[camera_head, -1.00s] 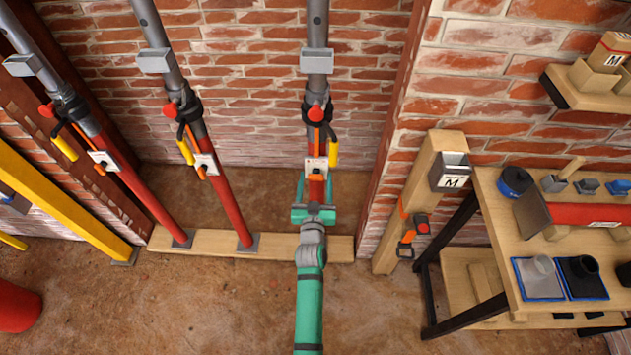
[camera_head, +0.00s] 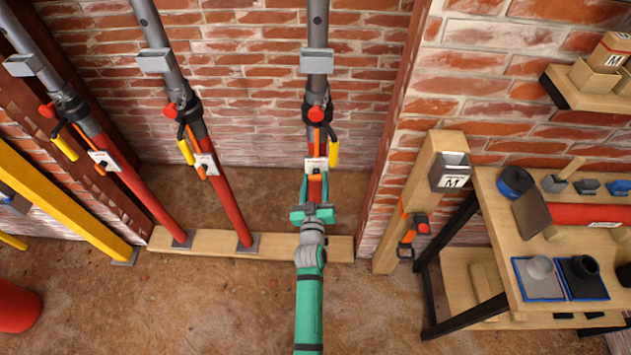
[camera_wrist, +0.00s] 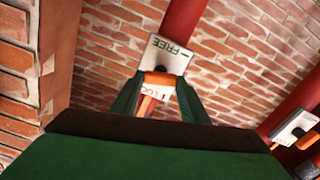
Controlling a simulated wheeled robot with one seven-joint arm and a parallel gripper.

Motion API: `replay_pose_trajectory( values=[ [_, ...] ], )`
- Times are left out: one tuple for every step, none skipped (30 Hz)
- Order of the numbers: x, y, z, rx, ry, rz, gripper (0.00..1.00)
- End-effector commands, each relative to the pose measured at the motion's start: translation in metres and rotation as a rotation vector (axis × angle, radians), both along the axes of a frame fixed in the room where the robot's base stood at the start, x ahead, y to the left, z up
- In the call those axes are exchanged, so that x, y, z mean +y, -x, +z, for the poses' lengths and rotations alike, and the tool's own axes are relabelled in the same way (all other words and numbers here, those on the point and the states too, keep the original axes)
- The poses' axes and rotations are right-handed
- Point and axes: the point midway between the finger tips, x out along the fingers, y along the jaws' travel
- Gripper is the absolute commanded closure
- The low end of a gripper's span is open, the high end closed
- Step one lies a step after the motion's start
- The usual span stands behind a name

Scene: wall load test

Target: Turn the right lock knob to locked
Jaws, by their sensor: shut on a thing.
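The right lock knob is orange and sits on a white plate (camera_head: 316,164) on the right red-and-grey prop (camera_head: 317,115). In the wrist view the plate (camera_wrist: 160,55) reads FREE, with part of a red LOCK-like word below it. The orange knob (camera_wrist: 158,78) shows between the fingers of my gripper (camera_wrist: 157,95), which is shut on it. In the head view my gripper (camera_head: 314,188) is just below the plate and hides most of the knob. I cannot tell the knob's exact setting.
Two similar props (camera_head: 207,150) with their own plates stand to the left. A yellow beam (camera_head: 65,205) leans at far left. A wooden post (camera_head: 420,190) and a workbench (camera_head: 505,235) stand to the right. The floor in front is clear.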

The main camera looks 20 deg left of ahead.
Motion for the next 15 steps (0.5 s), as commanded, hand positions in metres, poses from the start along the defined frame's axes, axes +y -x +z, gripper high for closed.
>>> replay_pose_trajectory(
  values=[
    [0.0019,0.0009,-0.0005,-0.011,0.041,0.003,0.82],
    [0.0019,0.0009,-0.0005,-0.019,0.068,0.003,0.82],
    [0.0017,0.0008,-0.0006,-0.030,0.105,0.002,0.82],
    [0.0017,0.0008,-0.0006,-0.038,0.133,0.002,0.82],
    [0.0018,0.0008,-0.0006,-0.045,0.160,0.002,0.82],
    [0.0021,0.0009,-0.0008,-0.056,0.196,0.002,0.82],
    [0.0024,0.0010,-0.0008,-0.064,0.224,0.002,0.82],
    [0.0028,0.0011,-0.0009,-0.072,0.252,0.003,0.82],
    [0.0031,0.0012,-0.0010,-0.083,0.288,0.003,0.82],
    [0.0033,0.0013,-0.0012,-0.091,0.315,0.003,0.82],
    [0.0033,0.0013,-0.0013,-0.099,0.343,0.003,0.82],
    [0.0032,0.0012,-0.0013,-0.108,0.380,0.003,0.82],
    [0.0031,0.0012,-0.0014,-0.116,0.408,0.003,0.82],
    [0.0031,0.0012,-0.0015,-0.124,0.435,0.003,0.82],
    [0.0035,0.0013,-0.0016,-0.134,0.471,0.003,0.82]
  ],
)
